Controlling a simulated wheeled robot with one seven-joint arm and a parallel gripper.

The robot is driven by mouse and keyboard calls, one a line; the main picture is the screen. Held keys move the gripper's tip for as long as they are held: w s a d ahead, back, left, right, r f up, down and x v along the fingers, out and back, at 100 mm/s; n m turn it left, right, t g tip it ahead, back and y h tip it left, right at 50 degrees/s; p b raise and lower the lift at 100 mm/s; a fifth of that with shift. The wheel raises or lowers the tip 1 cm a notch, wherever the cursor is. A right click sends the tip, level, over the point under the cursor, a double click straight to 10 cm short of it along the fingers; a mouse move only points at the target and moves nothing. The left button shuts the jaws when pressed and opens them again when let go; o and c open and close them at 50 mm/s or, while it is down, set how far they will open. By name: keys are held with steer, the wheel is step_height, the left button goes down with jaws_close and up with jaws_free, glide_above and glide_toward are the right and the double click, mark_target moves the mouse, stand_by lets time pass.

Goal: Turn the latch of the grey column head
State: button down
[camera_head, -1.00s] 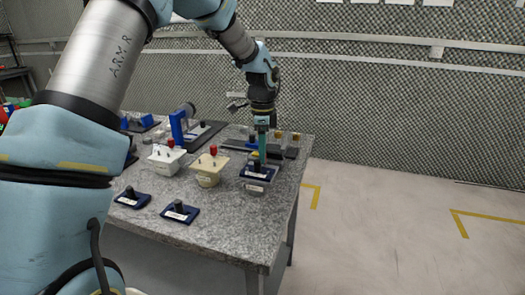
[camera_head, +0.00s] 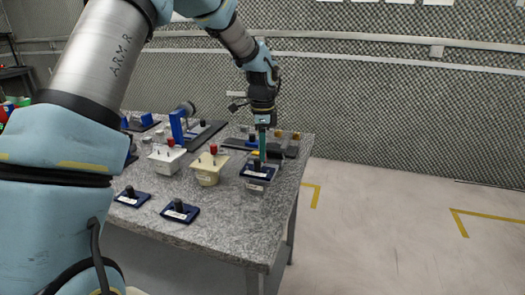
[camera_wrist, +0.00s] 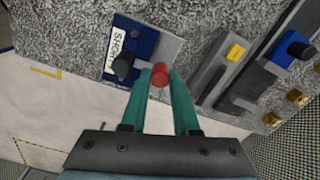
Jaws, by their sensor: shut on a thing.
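The grey column head (camera_wrist: 170,52) shows in the wrist view as a grey plate beside a blue plate (camera_wrist: 133,47) with a white label and a black knob (camera_wrist: 122,66). A red round knob (camera_wrist: 160,76) sits at the head's edge, between my teal fingertips. My gripper (camera_wrist: 160,84) is shut on this red knob. In the head view my gripper (camera_head: 262,157) points straight down at the unit with the blue top (camera_head: 257,175), near the table's right edge. The fingers hide part of it there, and how far the latch is turned cannot be told.
Cream boxes with red knobs (camera_head: 207,175) stand left of the gripper on the speckled table (camera_head: 235,225). Small blue plates with black knobs (camera_head: 180,211) lie near the front edge. A dark fixture with a yellow block (camera_wrist: 235,52) is beside the gripper. Floor at the right is clear.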

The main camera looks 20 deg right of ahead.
steer(key=n, duration=1.3)
steer(key=shift+n, duration=2.2)
steer(key=c, duration=0.9)
jaws_free()
steer(key=shift+r, duration=0.1)
